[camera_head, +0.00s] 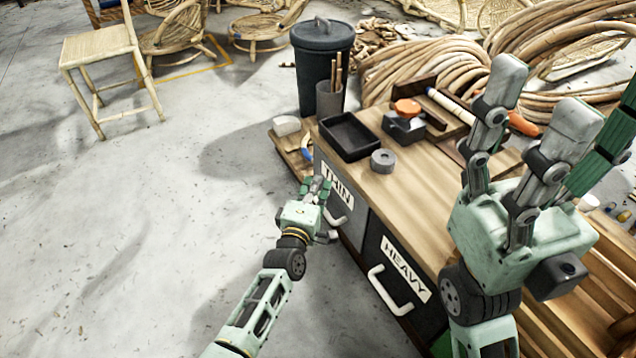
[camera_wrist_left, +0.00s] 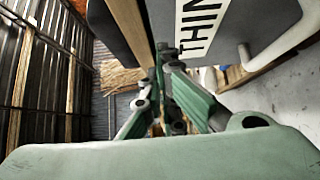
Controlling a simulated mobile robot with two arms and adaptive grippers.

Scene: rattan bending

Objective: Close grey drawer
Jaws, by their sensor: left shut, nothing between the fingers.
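The grey drawer (camera_head: 352,217) has a white THIN label and a pale bar handle, on the left part of the wooden workbench front (camera_head: 412,182). I cannot tell whether a gap remains behind its front. My left gripper (camera_head: 318,186) is shut and empty, its fingertips beside the drawer front near the label. In the left wrist view the shut fingers (camera_wrist_left: 163,85) are close to the edge of the grey drawer front (camera_wrist_left: 240,25); contact is unclear. My right gripper (camera_head: 545,95) is raised over the bench's right side, its fingers spread open and empty.
A dark drawer labelled HEAVY (camera_head: 378,247) is beside the grey one. A black tray (camera_head: 349,137), a grey tape roll (camera_head: 383,161) and a dark block with an orange top (camera_head: 405,120) stand on the bench. A black bin (camera_head: 320,60) stands behind.

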